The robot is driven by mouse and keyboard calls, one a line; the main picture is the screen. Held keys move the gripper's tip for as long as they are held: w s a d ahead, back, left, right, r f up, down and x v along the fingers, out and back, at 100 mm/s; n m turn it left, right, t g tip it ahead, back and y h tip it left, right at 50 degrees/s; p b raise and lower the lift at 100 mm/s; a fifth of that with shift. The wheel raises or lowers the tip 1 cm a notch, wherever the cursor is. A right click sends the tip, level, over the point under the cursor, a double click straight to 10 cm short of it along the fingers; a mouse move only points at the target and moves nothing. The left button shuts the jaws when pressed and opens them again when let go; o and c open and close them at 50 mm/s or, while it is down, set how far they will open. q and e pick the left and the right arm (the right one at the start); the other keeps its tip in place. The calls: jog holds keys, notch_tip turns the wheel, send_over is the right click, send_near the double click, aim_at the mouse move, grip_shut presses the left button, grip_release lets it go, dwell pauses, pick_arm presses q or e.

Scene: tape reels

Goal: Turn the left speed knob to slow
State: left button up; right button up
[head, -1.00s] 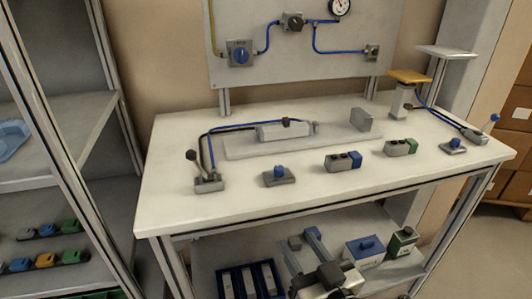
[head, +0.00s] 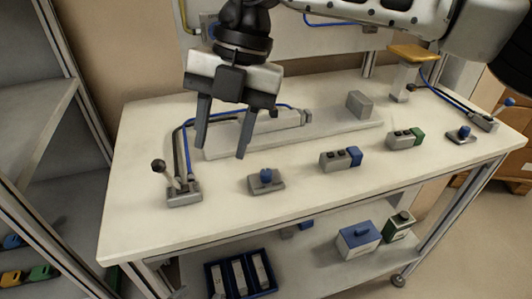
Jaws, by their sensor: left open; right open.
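The left speed knob (head: 265,176) is a small blue knob on a grey base, on the front left part of the white table. Its pointer setting is too small to read. My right gripper (head: 221,152) hangs fingers down over the left part of the table, up and to the left of the knob in the picture. Its two dark fingers are apart, with nothing between them, and it does not touch the knob. Its arm comes in across the top from the right. My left gripper is not in view. A second blue knob (head: 464,132) sits at the table's right.
A lever box (head: 184,193) with an upright black-tipped stick stands left of the knob. Button boxes with a blue end (head: 341,159) and a green end (head: 405,139) stand to the right. The table's front strip is clear.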

aim_at(266, 172)
jog(key=w+d+r+m+t+h, duration=0.2)
jog(key=w+d+r+t+h, duration=0.15)
jog(key=w+d, duration=0.2)
jog(key=shift+g+y, duration=0.35)
jog(key=shift+g, duration=0.1)
notch_tip(266, 172, down, 15)
jog(key=shift+s+d+r+p, duration=0.1)
jog(key=shift+s+r+p, duration=0.05)
jog(key=shift+p, duration=0.55)
grip_shut()
